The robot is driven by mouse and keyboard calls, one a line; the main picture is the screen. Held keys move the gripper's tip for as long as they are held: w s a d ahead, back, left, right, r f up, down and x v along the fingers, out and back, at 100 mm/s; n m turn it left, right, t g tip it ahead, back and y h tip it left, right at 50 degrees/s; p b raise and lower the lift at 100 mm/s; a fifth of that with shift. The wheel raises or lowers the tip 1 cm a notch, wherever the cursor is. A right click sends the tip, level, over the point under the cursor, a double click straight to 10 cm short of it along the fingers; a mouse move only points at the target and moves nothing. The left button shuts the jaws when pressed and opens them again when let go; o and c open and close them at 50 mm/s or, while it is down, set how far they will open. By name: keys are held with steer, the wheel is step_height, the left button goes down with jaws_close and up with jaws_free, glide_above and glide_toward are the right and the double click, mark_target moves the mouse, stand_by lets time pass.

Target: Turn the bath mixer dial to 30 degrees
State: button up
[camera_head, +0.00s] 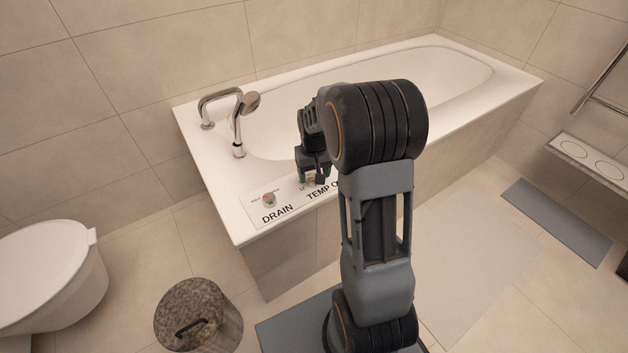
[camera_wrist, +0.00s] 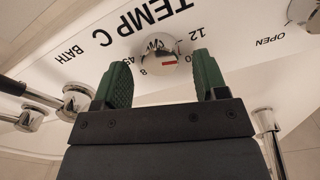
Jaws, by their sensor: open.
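The bath mixer dial (camera_wrist: 155,48) is a round chrome knob with a red mark on its edge, set in a white panel printed "TEMP C". Numbers such as 45, 12 and 8 are printed around it. My gripper (camera_wrist: 163,70) is open, with its green-padded fingertips on either side of the dial in the wrist view. I cannot tell if they touch it. In the head view my gripper (camera_head: 312,178) points down over the panel (camera_head: 249,204) on the tub's near rim and hides most of the dial.
A drain knob (camera_head: 268,199) sits left of the dial. A chrome faucet with hand shower (camera_head: 238,125) stands on the bathtub (camera_head: 190,125). A bin (camera_head: 198,315) and a toilet (camera_head: 45,265) stand at left.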

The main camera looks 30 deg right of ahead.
steer(key=shift+f, duration=1)
steer(key=c, duration=0.9)
